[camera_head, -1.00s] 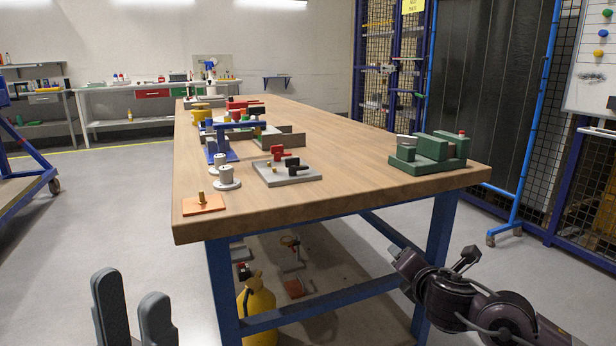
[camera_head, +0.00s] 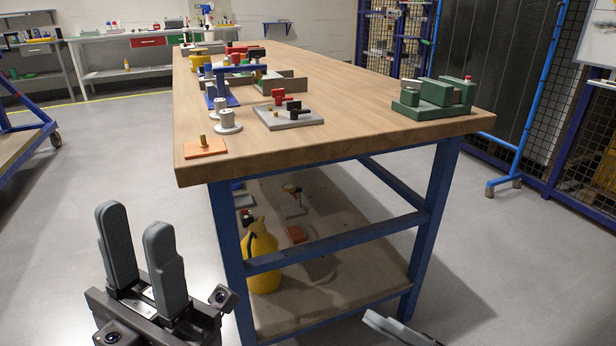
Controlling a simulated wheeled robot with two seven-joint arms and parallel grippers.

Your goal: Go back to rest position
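My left gripper (camera_head: 142,250) is at the lower left, in front of the workbench (camera_head: 330,150) and below its top. Its two grey fingers point up and stand apart with nothing between them. At the bottom edge, right of the bench's middle, a grey piece (camera_head: 395,330) shows that seems to be part of my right gripper; the rest of it is out of frame. I cannot tell whether it is open. Neither gripper touches the bench.
On the bench stand an orange plate with a peg (camera_head: 205,149), white stepped cylinders (camera_head: 228,122), a grey plate with red and black clamps (camera_head: 288,117) and a green fixture (camera_head: 435,101). A yellow can (camera_head: 262,258) is on the lower shelf. Floor left of the bench is clear.

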